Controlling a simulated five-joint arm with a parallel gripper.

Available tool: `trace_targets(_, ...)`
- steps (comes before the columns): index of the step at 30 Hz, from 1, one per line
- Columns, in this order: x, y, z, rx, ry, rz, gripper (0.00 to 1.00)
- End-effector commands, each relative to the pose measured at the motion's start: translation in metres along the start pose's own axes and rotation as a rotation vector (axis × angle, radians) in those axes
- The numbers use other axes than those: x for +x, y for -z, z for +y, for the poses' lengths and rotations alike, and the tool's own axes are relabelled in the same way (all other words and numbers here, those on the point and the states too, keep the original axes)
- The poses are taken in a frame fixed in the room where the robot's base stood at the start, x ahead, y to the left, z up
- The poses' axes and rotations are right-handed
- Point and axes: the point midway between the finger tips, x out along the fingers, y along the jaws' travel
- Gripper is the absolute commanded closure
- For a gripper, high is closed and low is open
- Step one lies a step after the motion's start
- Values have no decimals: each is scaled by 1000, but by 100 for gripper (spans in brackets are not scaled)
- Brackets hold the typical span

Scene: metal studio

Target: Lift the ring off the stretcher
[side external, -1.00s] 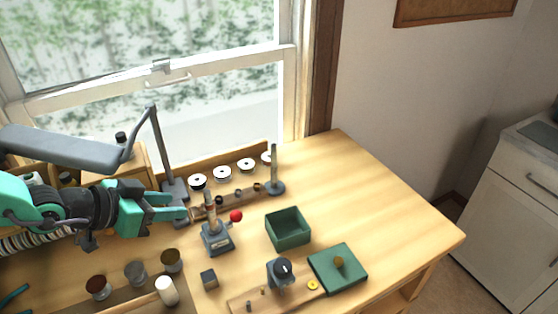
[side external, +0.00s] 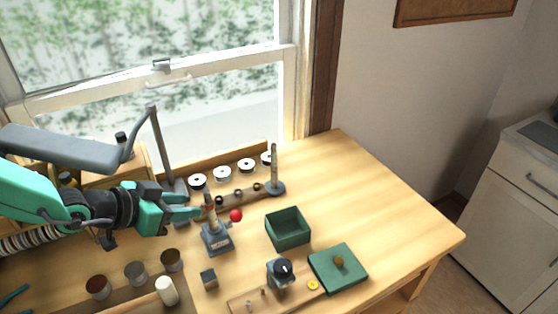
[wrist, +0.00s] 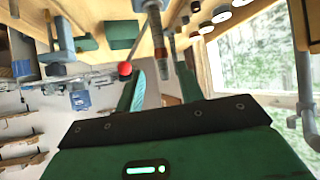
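The stretcher (side external: 216,238) is a grey-blue stand with a label, an upright post and a lever with a red ball (side external: 236,215). Its post (side external: 209,203) has a reddish-brown part, but I cannot clearly make out the ring on it. My gripper (side external: 198,210) is at the left of the post, at about the height of its upper part. In the wrist view the post (wrist: 169,50) appears between the two teal fingers of my gripper (wrist: 160,78), which are apart. I cannot tell whether either finger touches it.
A tapered mandrel (side external: 274,172) stands behind right, beside a rack of white-rimmed spools (side external: 222,173). A green open box (side external: 272,229) and green pad (side external: 318,262) lie to the right. Small cups (side external: 135,273) stand in front left. The table's right side is clear.

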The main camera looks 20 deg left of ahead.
Motion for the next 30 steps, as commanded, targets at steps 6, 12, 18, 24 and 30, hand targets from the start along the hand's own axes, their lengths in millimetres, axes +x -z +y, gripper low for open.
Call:
trace_targets(6,16,-1,-1,0,1,-2,62)
trace_targets(12,30,-1,-1,0,2,-1,62)
trace_targets(18,43,0,-1,0,3,-1,62)
trace_targets(24,50,0,-2,0,3,0,62)
trace_targets(30,53,0,-2,0,3,1,62)
